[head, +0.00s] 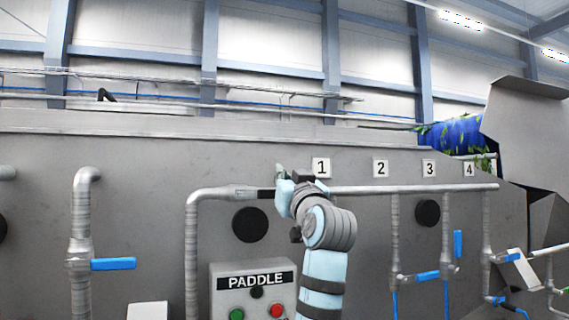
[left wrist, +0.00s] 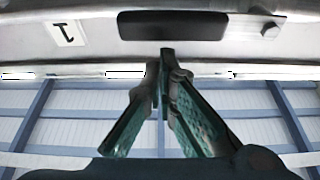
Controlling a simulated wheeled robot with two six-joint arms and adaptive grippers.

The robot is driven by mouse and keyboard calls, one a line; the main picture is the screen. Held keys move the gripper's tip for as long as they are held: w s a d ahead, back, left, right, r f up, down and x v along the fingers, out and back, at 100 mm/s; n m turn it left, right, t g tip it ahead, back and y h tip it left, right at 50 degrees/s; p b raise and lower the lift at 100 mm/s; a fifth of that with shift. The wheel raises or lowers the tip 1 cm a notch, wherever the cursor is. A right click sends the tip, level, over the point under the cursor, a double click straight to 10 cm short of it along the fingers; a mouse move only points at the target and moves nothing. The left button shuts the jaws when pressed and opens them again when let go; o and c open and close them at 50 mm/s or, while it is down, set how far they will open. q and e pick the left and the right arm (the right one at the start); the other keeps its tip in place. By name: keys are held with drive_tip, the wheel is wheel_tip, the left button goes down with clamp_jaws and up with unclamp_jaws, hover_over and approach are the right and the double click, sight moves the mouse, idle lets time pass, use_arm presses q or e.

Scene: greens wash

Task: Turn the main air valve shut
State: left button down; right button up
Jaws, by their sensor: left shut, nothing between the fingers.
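A grey pipe (head: 220,192) bends over the panel left of the label 1, with a dark piece (head: 264,193) along its horizontal run. In the left wrist view a black handle-like bar (left wrist: 172,25) lies along a pale pipe or rail, with a bolt to its right. I cannot tell for sure that this is the main air valve. My left gripper (head: 280,172) is in front of the pipe run, beside the dark piece. In the left wrist view its fingers (left wrist: 161,62) are shut and empty, tips near the bar's edge; contact is unclear. My right gripper is out of view.
A PADDLE box (head: 252,281) with green and red buttons stands below the pipe. A blue-handled valve (head: 112,264) is on the left pipe. More blue levers (head: 428,275) hang on pipes at right. Labels 2 (head: 381,169), 3 and 4 mark the panel.

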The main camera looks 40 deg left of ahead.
use_arm(q)
drive_tip(key=shift+w+d+f, duration=0.1)
drive_tip(key=shift+w+f, duration=0.05)
drive_tip(key=shift+f, duration=0.15)
drive_tip(key=shift+f, duration=0.1)
